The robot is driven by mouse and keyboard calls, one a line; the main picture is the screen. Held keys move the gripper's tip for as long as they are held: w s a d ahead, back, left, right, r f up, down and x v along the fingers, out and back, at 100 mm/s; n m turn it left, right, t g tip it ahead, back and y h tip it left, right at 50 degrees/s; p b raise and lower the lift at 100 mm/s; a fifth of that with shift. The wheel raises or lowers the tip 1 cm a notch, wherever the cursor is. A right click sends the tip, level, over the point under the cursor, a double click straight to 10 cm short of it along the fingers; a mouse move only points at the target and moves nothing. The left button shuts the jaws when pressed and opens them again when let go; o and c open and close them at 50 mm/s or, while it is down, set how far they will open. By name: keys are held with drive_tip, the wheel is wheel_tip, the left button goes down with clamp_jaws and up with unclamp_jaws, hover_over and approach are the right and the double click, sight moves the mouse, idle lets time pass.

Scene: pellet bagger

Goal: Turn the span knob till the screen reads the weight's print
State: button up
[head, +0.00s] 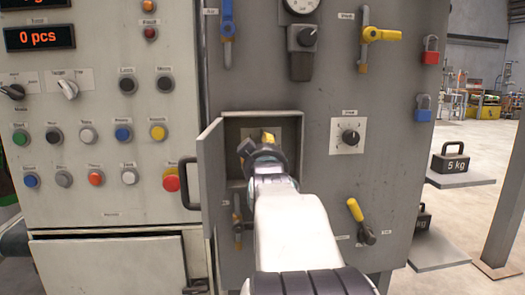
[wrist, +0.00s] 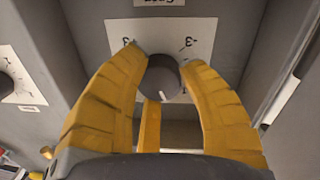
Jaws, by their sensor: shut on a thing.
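The span knob, a dark round knob (wrist: 163,76) with a white mark at its lower edge, sits on a pale scale plate (wrist: 200,35) in the wrist view. My gripper (wrist: 160,62) is shut on it, with yellow fingers on both sides. In the head view my gripper (head: 267,137) reaches into a recessed box (head: 232,130) and hides the knob. The upper screen (head: 35,3) is cut off at the top, so its number cannot be read. A black weight (head: 452,164) printed "5 kg" stands on a grey platform (head: 462,180) at the right.
The box's grey door (head: 211,165) stands open at its left. A lower screen (head: 39,38) reads "0 pcs". A second dark weight (head: 423,217) stands lower right. Buttons, yellow valve handles and padlocks surround the box.

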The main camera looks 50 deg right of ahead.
drive_tip(key=shift+r, duration=0.15)
drive_tip(key=shift+c, duration=0.6)
drive_tip(key=shift+a+n+b, duration=0.1)
drive_tip(key=shift+n+b, duration=0.2)
drive_tip(key=shift+n, duration=0.5)
drive_tip(key=o, duration=1.2)
drive_tip(key=shift+w, duration=0.1)
drive_tip(key=v, duration=1.2)
drive_tip(key=shift+o, duration=0.3)
